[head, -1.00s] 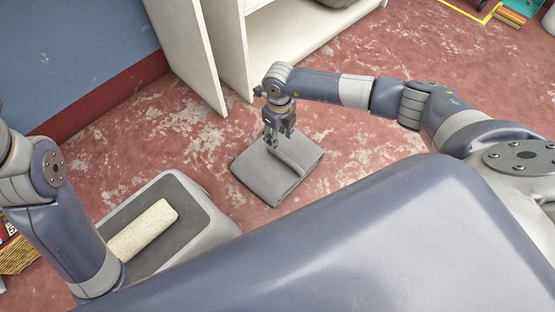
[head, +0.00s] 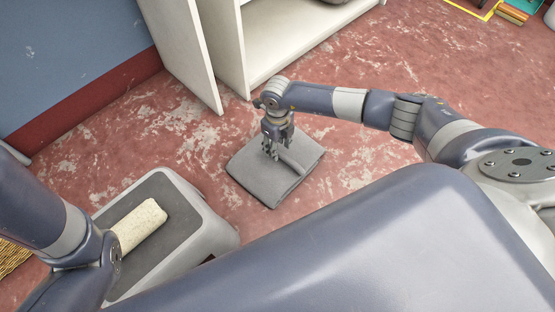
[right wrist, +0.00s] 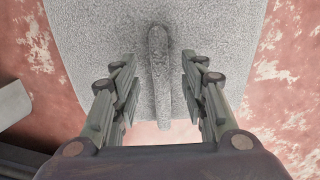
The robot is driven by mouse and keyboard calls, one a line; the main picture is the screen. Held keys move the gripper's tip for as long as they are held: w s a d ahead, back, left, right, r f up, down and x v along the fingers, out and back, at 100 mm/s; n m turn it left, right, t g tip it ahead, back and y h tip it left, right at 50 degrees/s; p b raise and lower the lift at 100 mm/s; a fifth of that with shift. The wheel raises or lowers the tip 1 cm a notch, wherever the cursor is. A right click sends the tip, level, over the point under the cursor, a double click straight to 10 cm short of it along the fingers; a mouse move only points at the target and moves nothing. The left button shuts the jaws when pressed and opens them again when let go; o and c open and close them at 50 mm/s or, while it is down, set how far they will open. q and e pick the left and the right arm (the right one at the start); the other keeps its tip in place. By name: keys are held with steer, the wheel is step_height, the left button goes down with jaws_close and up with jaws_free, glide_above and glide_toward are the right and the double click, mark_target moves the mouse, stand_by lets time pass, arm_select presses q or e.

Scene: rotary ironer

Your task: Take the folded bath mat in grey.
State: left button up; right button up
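The grey folded bath mat (head: 262,187) lies flat on the red floor in the middle of the head view. A raised grey ridge runs along its top. My right gripper (head: 271,155) is just above the mat, pointing down. In the right wrist view the right gripper (right wrist: 160,90) is open, with one finger on each side of the mat's ridge (right wrist: 158,75). I cannot tell whether the fingertips touch the mat (right wrist: 95,50). My left arm comes in from the left of the head view, but its gripper is not visible.
A grey step stool (head: 215,215) with a cream rolled item (head: 138,225) on top stands left of the mat. An open white cabinet (head: 262,55) stands behind it. The worn red floor right of the mat is clear.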

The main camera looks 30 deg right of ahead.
step_height(320, 180, down, 2)
steer(key=shift+f+b, duration=0.1)
steer(key=shift+b, duration=0.45)
jaws_close()
steer(key=shift+w+r, duration=0.1)
steer(key=shift+r, duration=0.1)
